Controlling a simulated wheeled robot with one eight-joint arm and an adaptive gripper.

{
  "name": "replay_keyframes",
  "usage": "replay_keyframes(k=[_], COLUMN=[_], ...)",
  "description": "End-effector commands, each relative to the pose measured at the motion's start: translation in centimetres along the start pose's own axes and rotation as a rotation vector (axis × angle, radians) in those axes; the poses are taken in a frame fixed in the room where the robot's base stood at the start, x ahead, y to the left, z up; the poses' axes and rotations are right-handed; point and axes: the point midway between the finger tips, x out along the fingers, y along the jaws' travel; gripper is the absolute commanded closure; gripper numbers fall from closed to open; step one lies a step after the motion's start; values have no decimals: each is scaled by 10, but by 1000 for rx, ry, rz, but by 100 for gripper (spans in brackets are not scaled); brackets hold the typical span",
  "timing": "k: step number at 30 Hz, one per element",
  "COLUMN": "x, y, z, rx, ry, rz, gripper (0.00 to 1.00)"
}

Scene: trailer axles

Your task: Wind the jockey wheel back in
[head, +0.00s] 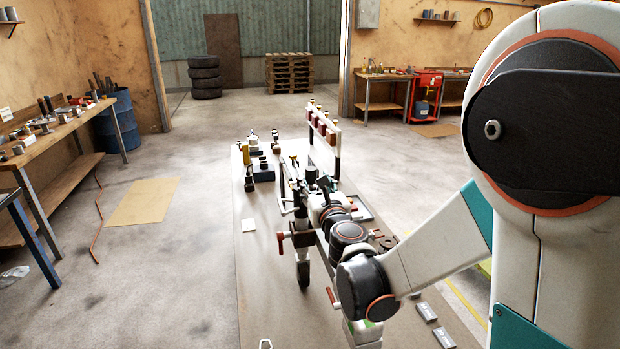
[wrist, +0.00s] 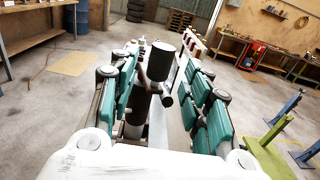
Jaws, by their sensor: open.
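A crank with a red grip (head: 281,241) sticks out to the left near the post's top. My gripper (head: 320,190) is above and just behind it, partly hidden by my own wrist. In the wrist view, my gripper (wrist: 161,95) is open, its teal-padded fingers wide apart. A black cylinder (wrist: 161,60) on a dark stem shows between and beyond the fingers. I cannot tell whether it belongs to the jockey wheel. No contact is visible.
The long brown bench (head: 262,285) carries small parts and a rack with red pieces (head: 322,128). A second red handle (head: 332,297) is nearer me. A wooden workbench (head: 60,130) and blue drum (head: 118,120) stand left.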

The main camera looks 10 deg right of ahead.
Motion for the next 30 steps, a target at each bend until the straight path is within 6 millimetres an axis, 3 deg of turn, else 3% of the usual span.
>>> replay_keyframes(k=[3,9,21,22,27,30], x=[22,45,53,53,52,52], y=[0,0,0,0,0,0], z=[-1,0,0,0,0,0], rx=[0,1,1,1,1,1], ry=[0,0,1,1,1,1], rz=[0,-1,-1,-1,-1,-1], gripper=[56,56,56,58,97,100])
